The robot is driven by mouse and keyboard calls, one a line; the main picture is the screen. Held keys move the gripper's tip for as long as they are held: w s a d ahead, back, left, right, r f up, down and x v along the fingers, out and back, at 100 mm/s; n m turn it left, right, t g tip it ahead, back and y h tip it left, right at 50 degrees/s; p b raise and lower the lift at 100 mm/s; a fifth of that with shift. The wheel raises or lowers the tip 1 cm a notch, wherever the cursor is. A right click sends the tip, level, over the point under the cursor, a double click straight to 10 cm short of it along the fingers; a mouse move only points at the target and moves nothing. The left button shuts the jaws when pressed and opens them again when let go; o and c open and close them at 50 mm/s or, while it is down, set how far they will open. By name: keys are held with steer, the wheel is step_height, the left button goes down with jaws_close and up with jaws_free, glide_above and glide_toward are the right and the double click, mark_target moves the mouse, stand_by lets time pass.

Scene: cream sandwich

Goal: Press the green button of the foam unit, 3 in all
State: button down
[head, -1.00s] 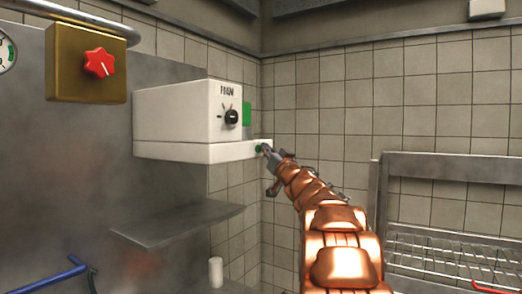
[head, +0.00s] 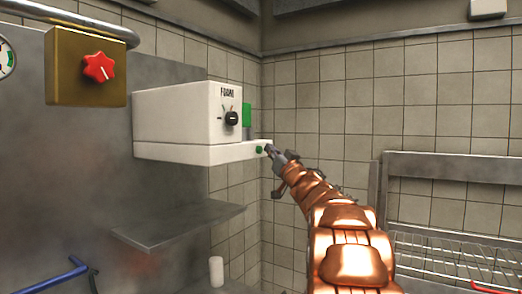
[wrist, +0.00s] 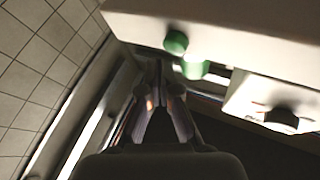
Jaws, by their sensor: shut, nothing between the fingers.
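The foam unit (head: 175,115) is a white box on the steel wall, marked with a label, with a black knob (head: 232,118) on its front. Its small green button (head: 259,149) sits on the low front ledge near the right end. In the wrist view the green button (wrist: 176,42) stands out from the white ledge. My gripper (head: 268,150) is shut and empty, its tips just right of the button. In the wrist view my gripper (wrist: 160,70) shows its tips close to the button, with a small gap.
A steel shelf (head: 180,225) juts out below. A brass box with a red knob (head: 99,67) hangs at the upper left. A wire rack (head: 450,255) stands at the right.

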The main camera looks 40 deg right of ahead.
steer(key=s+p, duration=0.1)
steer(key=s+d+p, duration=0.1)
steer(key=s, duration=0.2)
steer(key=shift+s+d+f+p, duration=0.1)
steer(key=shift+s+d+p, duration=0.15)
steer(key=shift+s+p, duration=0.15)
stand_by(2.1)
steer(key=s+n+h+b, duration=0.1)
steer(key=n+b, duration=0.2)
steer(key=n, duration=0.1)
steer(key=s+n+h+b, duration=0.1)
steer(key=n+b, duration=0.2)
steer(key=n, duration=0.2)
steer(key=s+d+n+h+b, duration=0.1)
steer(key=n+h+b, duration=0.1)
steer(key=n, duration=0.3)
steer(key=shift+s+f+g+b, duration=0.15)
steer(key=shift+s+g+b, duration=0.2)
steer(key=shift+b, duration=0.25)
